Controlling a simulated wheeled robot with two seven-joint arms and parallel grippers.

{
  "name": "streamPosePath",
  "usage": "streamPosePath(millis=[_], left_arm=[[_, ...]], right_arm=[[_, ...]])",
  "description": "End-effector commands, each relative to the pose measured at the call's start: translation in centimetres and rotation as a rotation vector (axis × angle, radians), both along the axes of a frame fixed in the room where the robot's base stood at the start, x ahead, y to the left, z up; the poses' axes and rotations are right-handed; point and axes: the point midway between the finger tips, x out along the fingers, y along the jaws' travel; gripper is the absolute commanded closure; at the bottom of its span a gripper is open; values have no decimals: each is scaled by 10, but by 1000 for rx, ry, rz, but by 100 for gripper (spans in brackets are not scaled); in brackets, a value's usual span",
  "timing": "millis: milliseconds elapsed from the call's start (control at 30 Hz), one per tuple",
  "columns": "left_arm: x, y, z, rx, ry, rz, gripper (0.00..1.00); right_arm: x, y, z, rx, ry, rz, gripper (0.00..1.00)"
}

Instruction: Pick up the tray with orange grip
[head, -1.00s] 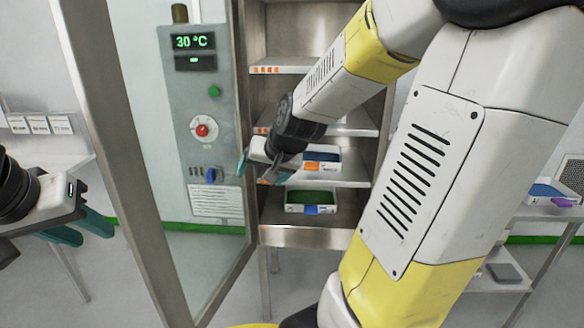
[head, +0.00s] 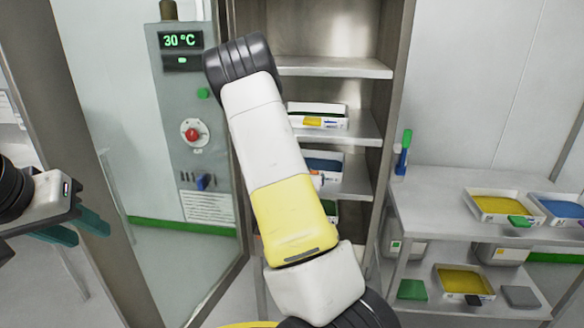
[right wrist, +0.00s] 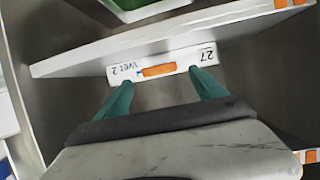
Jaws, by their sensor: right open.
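My right gripper is out of sight in the head view, where my right arm crosses the cabinet. My left gripper (head: 75,230) is open and empty at the left edge of the head view, away from the trays.
The open cabinet (head: 330,67) holds a yellow-gripped tray (head: 318,121) and a blue-filled tray (head: 326,157) below it. A steel table (head: 435,190) at right bears trays of yellow and blue material. A control panel (head: 182,95) stands left. A green-filled tray (right wrist: 140,8) shows in the wrist view.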

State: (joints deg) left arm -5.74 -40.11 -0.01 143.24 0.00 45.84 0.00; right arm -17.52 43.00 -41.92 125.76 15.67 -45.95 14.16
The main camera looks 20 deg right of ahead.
Motion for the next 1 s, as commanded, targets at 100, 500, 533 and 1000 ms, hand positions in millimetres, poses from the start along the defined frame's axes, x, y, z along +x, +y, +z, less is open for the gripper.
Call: streamPosePath(millis=[100, 500, 533, 1000], left_arm=[[0, 0, 0, 0, 0, 0, 64], [0, 0, 0, 0, 0, 0, 64], [0, 0, 0, 0, 0, 0, 64], [0, 0, 0, 0, 0, 0, 64]], right_arm=[[11, -8, -6, -1, 1, 0, 20], [41, -28, -21, 2, 1, 1, 20], [41, -28, -21, 2, 1, 1, 20], [40, -28, -21, 2, 1, 1, 91]])
